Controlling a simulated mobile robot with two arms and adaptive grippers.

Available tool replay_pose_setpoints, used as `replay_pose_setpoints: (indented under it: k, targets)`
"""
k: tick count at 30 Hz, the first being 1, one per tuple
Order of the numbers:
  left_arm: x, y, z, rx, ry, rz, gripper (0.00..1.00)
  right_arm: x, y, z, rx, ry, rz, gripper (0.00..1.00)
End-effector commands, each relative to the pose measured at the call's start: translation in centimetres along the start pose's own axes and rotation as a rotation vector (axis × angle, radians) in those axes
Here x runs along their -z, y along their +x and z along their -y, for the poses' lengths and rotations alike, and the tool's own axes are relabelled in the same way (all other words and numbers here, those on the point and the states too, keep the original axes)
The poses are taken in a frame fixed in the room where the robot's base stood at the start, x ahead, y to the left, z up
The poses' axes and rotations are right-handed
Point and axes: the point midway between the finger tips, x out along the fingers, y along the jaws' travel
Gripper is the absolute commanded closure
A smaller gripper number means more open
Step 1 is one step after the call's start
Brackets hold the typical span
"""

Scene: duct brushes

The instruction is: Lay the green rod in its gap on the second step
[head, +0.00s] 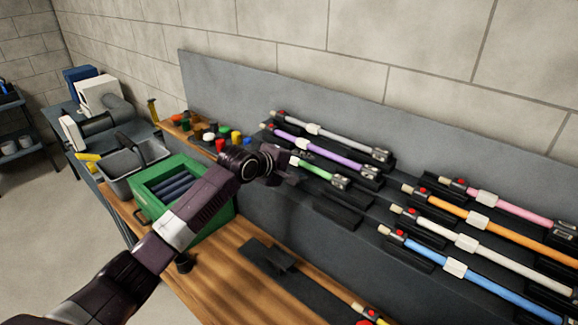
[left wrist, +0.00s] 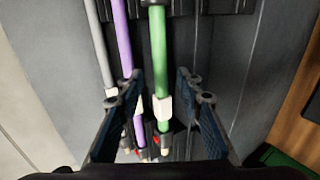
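The green rod (head: 316,170) lies on the stepped rack, parallel to and just in front of the purple rod (head: 322,153). Its metal-tipped end rests at a black holder; its other end is hidden by my gripper in the head view. My left gripper (head: 291,172) is over the white-collared part of the green rod. In the left wrist view the green rod (left wrist: 158,60) runs between the two spread fingers, with space on both sides. The left finger is near the purple rod (left wrist: 123,45). I cannot tell how far above the rod the fingers are. My right gripper is out of view.
A grey rod (head: 335,134) lies behind the purple one. Pink (head: 515,207), orange (head: 515,231), cream (head: 500,255) and blue (head: 490,282) rods lie to the right. An empty black holder (head: 337,217) is in front. A green crate (head: 222,214) stands left, below my arm.

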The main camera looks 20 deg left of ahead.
Motion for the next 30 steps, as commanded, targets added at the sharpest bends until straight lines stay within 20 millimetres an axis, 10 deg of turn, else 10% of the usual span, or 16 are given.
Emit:
replay_pose_setpoints:
  k: [12, 23, 30]
  targets:
    - [0.1, -7.7, 0.0, -0.001, 0.001, -0.002, 0.66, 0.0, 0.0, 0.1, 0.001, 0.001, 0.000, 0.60]
    - [-0.2, -9.3, 0.3, 0.005, 0.009, 0.002, 0.66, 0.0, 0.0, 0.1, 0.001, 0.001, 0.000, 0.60]
    - [-5.9, -8.5, 9.7, 0.132, 0.285, 0.051, 0.66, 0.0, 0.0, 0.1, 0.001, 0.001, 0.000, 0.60]
